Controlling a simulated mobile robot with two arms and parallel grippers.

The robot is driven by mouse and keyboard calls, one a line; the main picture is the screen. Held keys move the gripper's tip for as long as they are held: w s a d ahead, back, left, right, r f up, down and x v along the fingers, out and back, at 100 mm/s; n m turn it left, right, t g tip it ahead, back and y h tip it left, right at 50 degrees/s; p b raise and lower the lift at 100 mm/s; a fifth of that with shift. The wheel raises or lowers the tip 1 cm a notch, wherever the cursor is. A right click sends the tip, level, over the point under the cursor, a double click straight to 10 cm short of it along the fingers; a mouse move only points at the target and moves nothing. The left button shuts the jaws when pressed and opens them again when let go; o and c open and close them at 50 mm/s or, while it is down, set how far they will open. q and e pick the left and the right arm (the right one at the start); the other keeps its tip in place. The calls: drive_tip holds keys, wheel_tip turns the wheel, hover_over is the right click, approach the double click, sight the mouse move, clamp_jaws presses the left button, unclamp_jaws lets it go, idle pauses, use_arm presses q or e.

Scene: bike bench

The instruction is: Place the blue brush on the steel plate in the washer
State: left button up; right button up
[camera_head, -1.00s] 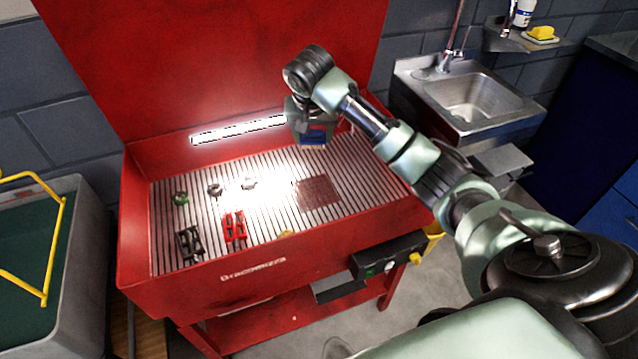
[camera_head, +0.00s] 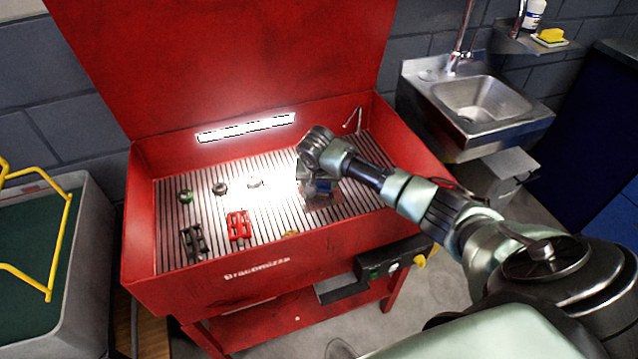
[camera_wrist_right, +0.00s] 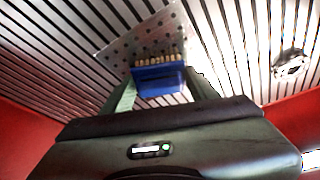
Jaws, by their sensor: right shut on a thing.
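The blue brush (camera_wrist_right: 158,80) is between the fingers of my right gripper (camera_wrist_right: 152,92), its pale bristles toward the steel plate. In the head view the brush (camera_head: 323,186) shows as a small blue patch under the right gripper (camera_head: 321,188). The perforated steel plate (camera_wrist_right: 120,47) lies on the slatted floor of the red washer (camera_head: 210,290), just beyond the brush in the wrist view. In the head view the gripper covers most of the plate (camera_head: 318,204). Whether the bristles touch the plate I cannot tell. My left gripper is not in view.
On the slats lie a red pedal (camera_head: 238,225), a black pedal (camera_head: 194,241), a green ring part (camera_head: 186,196), a dark ring (camera_head: 220,188) and a pale part (camera_head: 255,183). A lamp (camera_head: 246,127) lights the back wall. A sink (camera_head: 480,100) stands right.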

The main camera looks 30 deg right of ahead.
drive_tip(key=shift+f, duration=0.1)
drive_tip(key=o, duration=1.4)
drive_tip(key=shift+c, duration=0.2)
drive_tip(key=shift+r, duration=0.2)
drive_tip(key=p+v, duration=0.1)
drive_tip(key=v, duration=1.1)
